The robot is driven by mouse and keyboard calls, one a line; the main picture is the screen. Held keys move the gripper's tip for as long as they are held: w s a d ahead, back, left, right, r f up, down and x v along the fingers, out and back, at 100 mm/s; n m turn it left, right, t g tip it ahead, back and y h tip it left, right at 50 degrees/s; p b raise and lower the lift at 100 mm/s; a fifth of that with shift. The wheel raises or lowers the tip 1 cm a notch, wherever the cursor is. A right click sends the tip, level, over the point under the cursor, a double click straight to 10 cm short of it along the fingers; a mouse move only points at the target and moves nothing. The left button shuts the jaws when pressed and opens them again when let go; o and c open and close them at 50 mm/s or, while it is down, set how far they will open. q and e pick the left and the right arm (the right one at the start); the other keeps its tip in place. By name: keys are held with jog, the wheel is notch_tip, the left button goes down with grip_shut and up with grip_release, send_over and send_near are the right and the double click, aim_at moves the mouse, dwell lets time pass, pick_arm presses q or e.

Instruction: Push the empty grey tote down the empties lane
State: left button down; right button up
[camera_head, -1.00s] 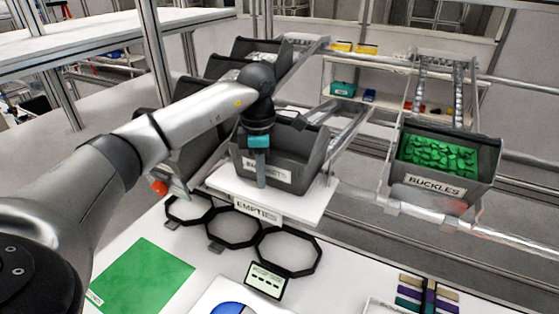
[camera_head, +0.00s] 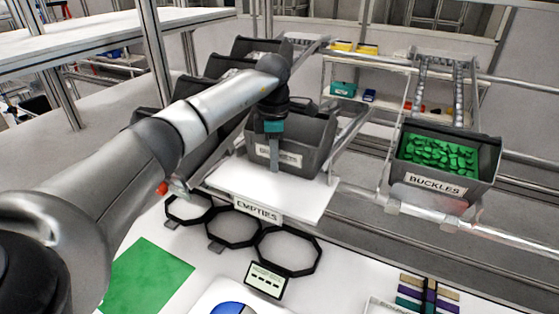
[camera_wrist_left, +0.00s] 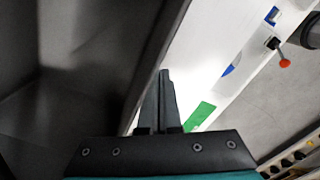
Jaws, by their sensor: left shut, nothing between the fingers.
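The grey tote (camera_head: 312,137) sits at the far end of the white ledge of the empties lane (camera_head: 285,200), in front of its rails. The part of its inside that shows is bare. Its front label is partly hidden behind my left gripper (camera_head: 275,163). That gripper is shut and empty, pointing down at the tote's near face; it looks in contact, but I cannot be sure. In the left wrist view the shut fingers (camera_wrist_left: 160,102) are beside a dark tote wall (camera_wrist_left: 75,65). My right gripper is out of view.
A dark tote of green buckles (camera_head: 440,178) stands to the right. Other dark totes (camera_head: 215,65) stand behind my left arm. Black octagonal rings (camera_head: 288,250), a green mat (camera_head: 147,278) and a small display (camera_head: 266,280) lie on the bench in front.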

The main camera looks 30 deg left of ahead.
pick_arm(q)
jog(key=shift+w+a, duration=0.1)
jog(key=shift+w, duration=1.1)
jog(key=r+p, duration=0.1)
jog(key=s+r+p, duration=0.1)
jog(key=r+p, duration=0.2)
jog(key=r, duration=0.1)
jog(key=shift+s+p, duration=0.4)
jog(key=r+p, duration=0.1)
jog(key=s+r+p, duration=0.1)
jog(key=r, duration=0.1)
jog(key=shift+s+p, duration=0.15)
jog(key=shift+p, duration=0.2)
